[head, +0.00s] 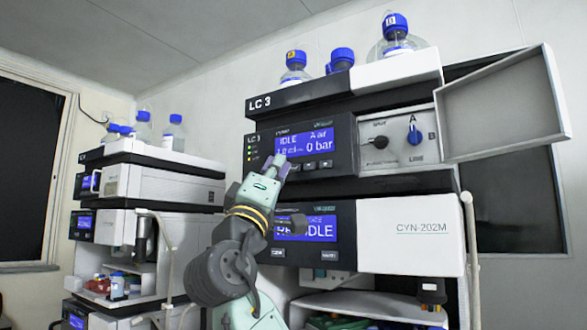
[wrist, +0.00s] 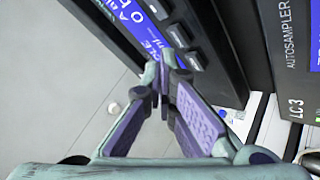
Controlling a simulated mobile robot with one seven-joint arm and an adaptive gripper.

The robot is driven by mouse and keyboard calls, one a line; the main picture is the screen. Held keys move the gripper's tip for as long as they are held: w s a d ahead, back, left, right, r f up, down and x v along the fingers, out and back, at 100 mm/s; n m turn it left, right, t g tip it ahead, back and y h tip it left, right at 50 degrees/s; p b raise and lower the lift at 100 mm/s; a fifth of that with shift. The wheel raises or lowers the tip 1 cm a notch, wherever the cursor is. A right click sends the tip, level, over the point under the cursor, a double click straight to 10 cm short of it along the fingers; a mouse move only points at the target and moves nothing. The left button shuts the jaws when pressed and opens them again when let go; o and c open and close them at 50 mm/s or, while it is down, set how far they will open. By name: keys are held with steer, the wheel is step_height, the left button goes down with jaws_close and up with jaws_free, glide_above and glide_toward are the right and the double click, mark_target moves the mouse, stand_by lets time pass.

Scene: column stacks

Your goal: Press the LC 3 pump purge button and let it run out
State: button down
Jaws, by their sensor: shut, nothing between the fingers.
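The LC 3 stack's pump panel (head: 346,142) has a blue screen (head: 308,141) reading IDLE and 0 bar. A row of dark buttons (head: 318,165) sits under the screen, partly covered by my gripper. Which one is purge I cannot read. My gripper (head: 276,162) is shut and empty, with its tips in front of the screen's lower left corner. In the wrist view my gripper (wrist: 163,68) has its tips together close to the panel's edge, beside the screen (wrist: 152,36) and the buttons (wrist: 181,35). I cannot tell whether the tips touch the panel.
An open white door (head: 502,108) sticks out right of a valve panel with a blue knob (head: 414,135). Below is an autosampler module (head: 306,232) with another screen. Bottles with blue caps (head: 294,68) stand on top. A second instrument stack (head: 160,180) stands at left.

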steer(key=shift+w+d, duration=0.25)
steer(key=shift+w, duration=0.1)
steer(key=shift+w+d, duration=0.25)
steer(key=shift+w, duration=0.05)
stand_by(0.7)
stand_by(0.3)
steer(key=shift+s+a, duration=0.5)
steer(key=shift+s, duration=0.15)
steer(key=s+a, duration=0.1)
steer(key=s, duration=0.1)
steer(key=s+a+b, duration=0.1)
steer(key=s+a, duration=0.1)
steer(key=shift+b, duration=0.3)
stand_by(0.7)
